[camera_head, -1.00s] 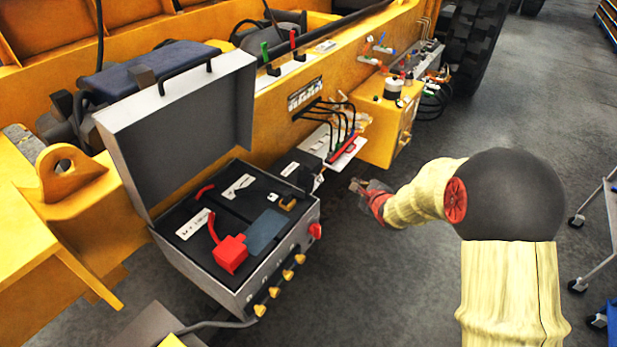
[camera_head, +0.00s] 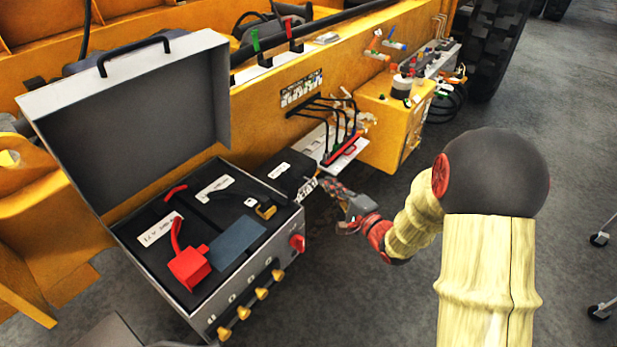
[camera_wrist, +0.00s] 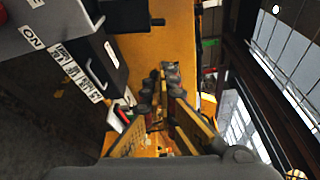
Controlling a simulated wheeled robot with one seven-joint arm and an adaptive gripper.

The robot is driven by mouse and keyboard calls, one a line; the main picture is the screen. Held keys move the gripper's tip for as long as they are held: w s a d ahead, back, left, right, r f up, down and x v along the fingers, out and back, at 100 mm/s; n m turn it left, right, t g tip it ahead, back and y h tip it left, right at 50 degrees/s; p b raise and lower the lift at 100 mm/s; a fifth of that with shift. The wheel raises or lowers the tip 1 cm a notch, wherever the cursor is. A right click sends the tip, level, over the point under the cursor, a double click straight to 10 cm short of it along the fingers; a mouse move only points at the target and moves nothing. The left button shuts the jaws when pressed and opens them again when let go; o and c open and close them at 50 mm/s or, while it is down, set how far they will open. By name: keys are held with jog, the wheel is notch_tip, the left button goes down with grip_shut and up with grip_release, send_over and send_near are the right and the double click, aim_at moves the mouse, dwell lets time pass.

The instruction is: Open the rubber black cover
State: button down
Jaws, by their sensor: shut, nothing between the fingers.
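A black cover (camera_head: 288,170) with a small white label sits on a box between the open grey case and the yellow machine's cable panel. In the wrist view a black surface with a white label (camera_wrist: 97,35) shows at the upper left, above a strip of printed labels; it looks like the same cover, lying flat and closed. My gripper (camera_head: 328,186) is just right of this box, with its fingers pointing toward it. In the wrist view my gripper (camera_wrist: 160,84) has its fingers together and empty. I cannot tell whether it touches the box.
The open grey case (camera_head: 225,295) stands at the left, with a red knob and yellow knobs on its front. A panel with black cables and a red bar (camera_head: 343,150) lies behind my gripper. A yellow box (camera_head: 393,125) stands farther right. The floor at the right is mostly clear.

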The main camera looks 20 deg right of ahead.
jog(key=w+a+b, duration=0.1)
jog(key=w+a, duration=0.5)
jog(key=w, duration=0.1)
dwell(0.3)
dwell(0.3)
jog(key=shift+s+a+r+n+b, duration=0.15)
jog(key=shift+s+a+r+n, duration=0.15)
jog(key=shift+r, duration=0.15)
jog(key=shift+s+a+r+n+b, duration=0.15)
jog(key=shift+s+a+r+n, duration=0.1)
jog(key=shift+r, duration=0.2)
jog(key=shift+w, duration=0.1)
